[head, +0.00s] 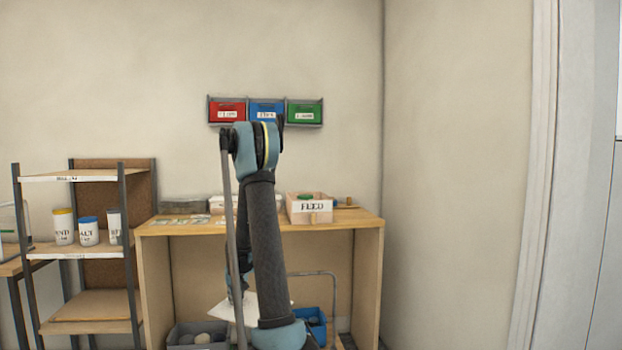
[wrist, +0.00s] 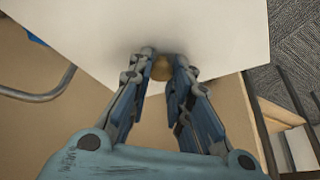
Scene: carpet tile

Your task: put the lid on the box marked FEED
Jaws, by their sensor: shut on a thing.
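My gripper (wrist: 163,60) is shut on the round brown knob (wrist: 162,70) of a flat white lid (wrist: 200,28). In the head view the lid (head: 221,309) hangs low in front of the bench, below its top, and looks tilted. My arm hides part of it and most of my gripper there. The lid is well apart from the FEED box.
Another pale box (head: 216,205) stands behind my arm on the bench (head: 350,222). Jars stand on the shelf unit (head: 75,252) at left. Red, blue and green bins (head: 304,112) hang on the wall. A grey crate (head: 184,337) and a blue crate (head: 317,330) sit below.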

